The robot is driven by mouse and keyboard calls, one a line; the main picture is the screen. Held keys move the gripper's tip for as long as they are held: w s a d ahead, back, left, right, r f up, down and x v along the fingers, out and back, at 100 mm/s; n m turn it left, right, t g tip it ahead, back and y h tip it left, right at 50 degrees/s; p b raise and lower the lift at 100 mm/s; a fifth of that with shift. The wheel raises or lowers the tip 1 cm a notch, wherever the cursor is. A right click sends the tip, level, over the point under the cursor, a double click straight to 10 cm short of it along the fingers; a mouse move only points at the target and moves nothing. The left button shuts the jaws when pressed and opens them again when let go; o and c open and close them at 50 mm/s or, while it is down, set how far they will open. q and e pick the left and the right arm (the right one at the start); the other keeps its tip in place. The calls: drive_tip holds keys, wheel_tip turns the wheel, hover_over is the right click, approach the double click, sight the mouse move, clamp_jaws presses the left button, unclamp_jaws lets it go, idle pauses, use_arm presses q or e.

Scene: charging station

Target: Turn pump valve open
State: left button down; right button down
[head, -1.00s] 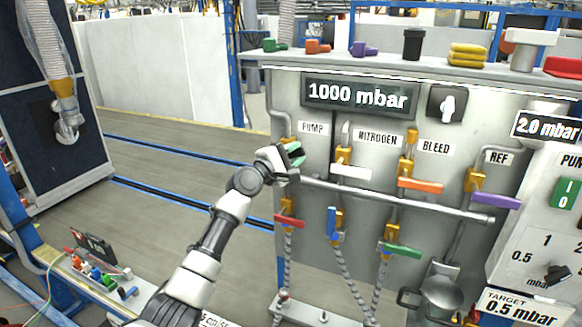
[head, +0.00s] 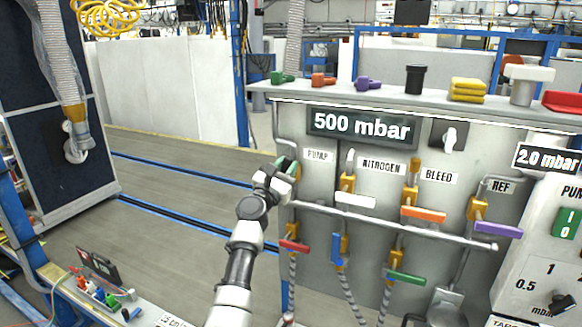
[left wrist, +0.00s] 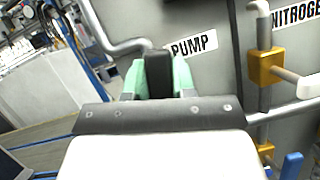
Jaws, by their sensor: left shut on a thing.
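The pump valve's black handle (left wrist: 158,72) is between the two mint-green fingertips of my left gripper (head: 287,166), which is shut on it. The left wrist view shows the handle pointing away from the gripper, just left of the PUMP label (left wrist: 194,45). The gripper hides most of the valve body. In the head view the PUMP label (head: 319,155) is right of the gripper. The display (head: 361,127) above reads 500 mbar. My right gripper is not in view.
Close on the right are the white nitrogen handle (head: 355,201), orange bleed handle (head: 424,214) and purple ref handle (head: 497,229). A horizontal pipe (head: 400,222) runs below the gripper. A red handle (head: 294,246) is under it. Open floor (head: 150,200) is on the left.

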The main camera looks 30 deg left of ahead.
use_arm(q)
drive_tip(key=shift+a+n+y+p, duration=0.3)
drive_tip(key=shift+n+y, duration=0.2)
drive_tip(key=shift+n, duration=0.55)
drive_tip(key=shift+a+n+y+p, duration=0.2)
drive_tip(key=shift+a+n+y, duration=0.25)
drive_tip(key=shift+n, duration=0.6)
drive_tip(key=shift+y, duration=0.25)
drive_tip(key=c, duration=0.9)
unclamp_jaws()
drive_tip(key=shift+s, duration=0.1)
drive_tip(key=v, duration=1)
drive_tip(key=shift+s+f, duration=0.15)
drive_tip(key=shift+s, duration=0.2)
